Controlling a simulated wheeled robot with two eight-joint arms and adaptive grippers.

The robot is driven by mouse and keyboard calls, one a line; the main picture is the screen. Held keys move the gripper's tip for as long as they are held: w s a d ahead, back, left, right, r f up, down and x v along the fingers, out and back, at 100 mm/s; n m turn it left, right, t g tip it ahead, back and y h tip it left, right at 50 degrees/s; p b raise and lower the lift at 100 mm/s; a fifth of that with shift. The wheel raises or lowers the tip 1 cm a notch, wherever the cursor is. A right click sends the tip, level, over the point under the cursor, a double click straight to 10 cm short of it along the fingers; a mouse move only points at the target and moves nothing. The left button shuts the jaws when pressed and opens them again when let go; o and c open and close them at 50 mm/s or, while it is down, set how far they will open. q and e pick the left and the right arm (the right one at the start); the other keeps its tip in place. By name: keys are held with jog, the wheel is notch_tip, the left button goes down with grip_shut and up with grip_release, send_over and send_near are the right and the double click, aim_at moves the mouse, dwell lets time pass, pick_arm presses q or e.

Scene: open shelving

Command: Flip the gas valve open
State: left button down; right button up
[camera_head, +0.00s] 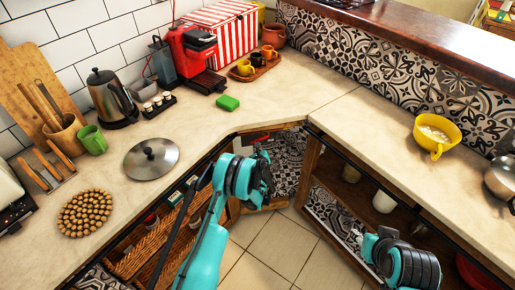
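I cannot make out a gas valve for certain. Small red and dark items (258,139) show in the open shelf corner under the counter, just beyond my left arm, but they are too small to identify. My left gripper (266,176) is in front of this corner, below the counter edge. It is dark and partly hidden by my teal wrist, so its fingers cannot be read. My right gripper (358,238) is low in front of the right-hand shelves. It is small and dark, and I cannot see whether its fingers are apart.
The counter (290,100) forms a corner above the shelves. Wicker baskets (150,250) fill the left shelf. The tiled floor (272,245) between is clear.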

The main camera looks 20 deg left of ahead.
pick_arm(q)
jog(key=m, duration=0.1)
jog(key=r+m+y, duration=0.1)
jog(key=a+r+m, duration=0.1)
jog(key=shift+s+r+g, duration=0.1)
jog(key=shift+s+g, duration=0.15)
jog(key=shift+g, duration=0.15)
jog(key=shift+r, duration=0.15)
